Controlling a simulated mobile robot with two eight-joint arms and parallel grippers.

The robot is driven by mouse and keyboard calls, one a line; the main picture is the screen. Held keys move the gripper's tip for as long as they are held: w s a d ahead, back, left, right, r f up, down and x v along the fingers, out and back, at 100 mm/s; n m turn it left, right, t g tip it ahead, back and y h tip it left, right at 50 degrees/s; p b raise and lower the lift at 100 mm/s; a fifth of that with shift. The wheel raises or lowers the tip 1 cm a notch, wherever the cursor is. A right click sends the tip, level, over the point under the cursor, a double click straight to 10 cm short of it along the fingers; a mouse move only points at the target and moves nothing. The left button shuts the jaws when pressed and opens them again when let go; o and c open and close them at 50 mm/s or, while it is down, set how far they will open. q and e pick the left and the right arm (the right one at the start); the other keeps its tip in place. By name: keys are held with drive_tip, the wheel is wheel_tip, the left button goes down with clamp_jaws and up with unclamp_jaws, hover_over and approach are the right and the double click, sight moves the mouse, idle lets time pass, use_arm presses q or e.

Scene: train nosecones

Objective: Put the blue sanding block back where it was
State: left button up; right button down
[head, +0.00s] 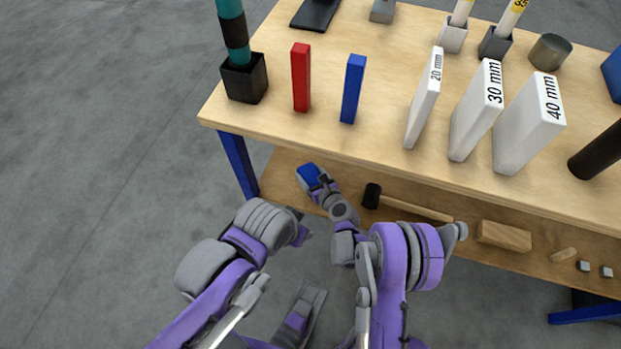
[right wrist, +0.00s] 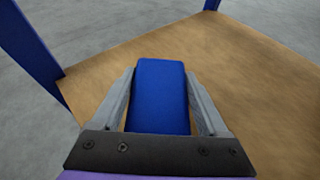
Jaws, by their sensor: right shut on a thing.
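The blue sanding block (head: 309,174) is at the left end of the workbench's lower shelf (head: 283,178). My right gripper (head: 318,182) is shut on it. In the right wrist view the block (right wrist: 161,95) sits between the two grey fingers, with the wooden shelf (right wrist: 235,75) below and around it. I cannot tell whether the block touches the shelf. My left arm is folded at the lower left in the head view; its fingers cannot be made out.
A mallet (head: 410,205), a wooden block (head: 504,236) and small pieces lie further right on the shelf. A blue table leg (head: 238,163) stands at the left corner. The tabletop (head: 370,145) overhangs the shelf and holds red, blue and white upright blocks.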

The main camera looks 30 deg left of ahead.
drive_tip(key=shift+f, duration=1.3)
drive_tip(key=shift+f+b, duration=0.15)
drive_tip(key=shift+b, duration=0.2)
unclamp_jaws()
drive_tip(key=shift+r, duration=0.2)
drive_tip(key=shift+s+d+r, duration=0.15)
drive_tip(key=shift+d, duration=0.15)
drive_tip(key=p+v, duration=0.1)
drive_tip(key=v, duration=1)
